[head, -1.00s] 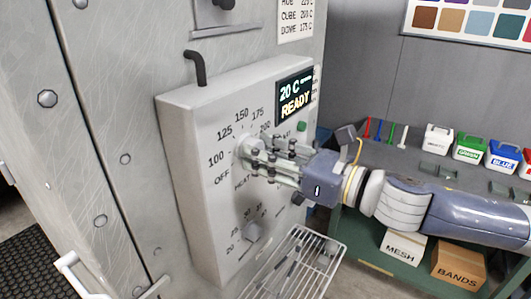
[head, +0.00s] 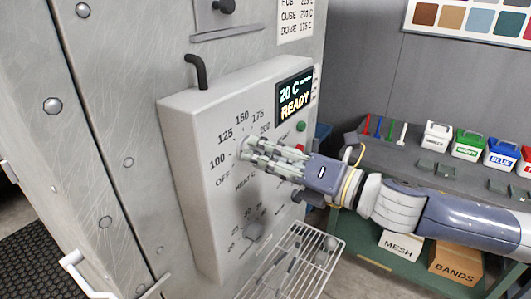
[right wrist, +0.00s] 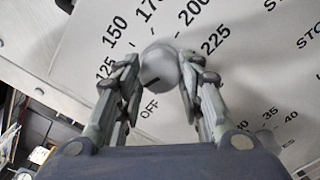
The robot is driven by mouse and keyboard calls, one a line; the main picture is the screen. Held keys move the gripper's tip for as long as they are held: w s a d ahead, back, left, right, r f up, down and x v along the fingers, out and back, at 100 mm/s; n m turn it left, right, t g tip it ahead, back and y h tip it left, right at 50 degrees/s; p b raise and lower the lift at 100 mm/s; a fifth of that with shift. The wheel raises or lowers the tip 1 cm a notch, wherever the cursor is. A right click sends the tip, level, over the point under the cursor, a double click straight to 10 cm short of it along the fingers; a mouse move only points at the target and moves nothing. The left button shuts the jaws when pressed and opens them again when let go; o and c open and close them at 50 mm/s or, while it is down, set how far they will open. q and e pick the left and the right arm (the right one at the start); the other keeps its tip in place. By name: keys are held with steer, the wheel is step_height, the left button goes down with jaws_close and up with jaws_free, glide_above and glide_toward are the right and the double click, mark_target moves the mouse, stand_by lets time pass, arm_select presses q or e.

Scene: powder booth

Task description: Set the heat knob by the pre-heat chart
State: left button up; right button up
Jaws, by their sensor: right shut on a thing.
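The heat knob (head: 243,146) is a pale round dial on the grey control box (head: 185,130), ringed by OFF and numbers from 100 upward. My right gripper (head: 252,150) has its fingers around the knob; in the right wrist view they are on either side of the knob (right wrist: 160,66) and shut on it. A short dark mark shows on the knob's lower face in that view, towards the OFF side. The display (head: 295,95) reads 20 C READY. My left gripper is not in view.
A lower timer knob (head: 255,231) sits below the heat knob, above a wire rack (head: 297,258). A green button (head: 301,126) is under the display. A bench with labelled colour tubs (head: 437,137) and boxes (head: 456,262) stands to the right.

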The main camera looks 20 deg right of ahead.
steer(key=m, duration=0.5)
steer(key=shift+m, duration=0.3)
steer(key=m+p, duration=0.1)
steer(key=m, duration=0.4)
steer(key=m+p, duration=0.1)
steer(key=m, duration=0.5)
steer(key=shift+r, duration=0.1)
steer(key=m+p, duration=0.1)
steer(key=m, duration=0.3)
steer(key=m+p, duration=0.1)
steer(key=m, duration=0.6)
steer(key=shift+m, duration=5.3)
steer(key=shift+f, duration=0.2)
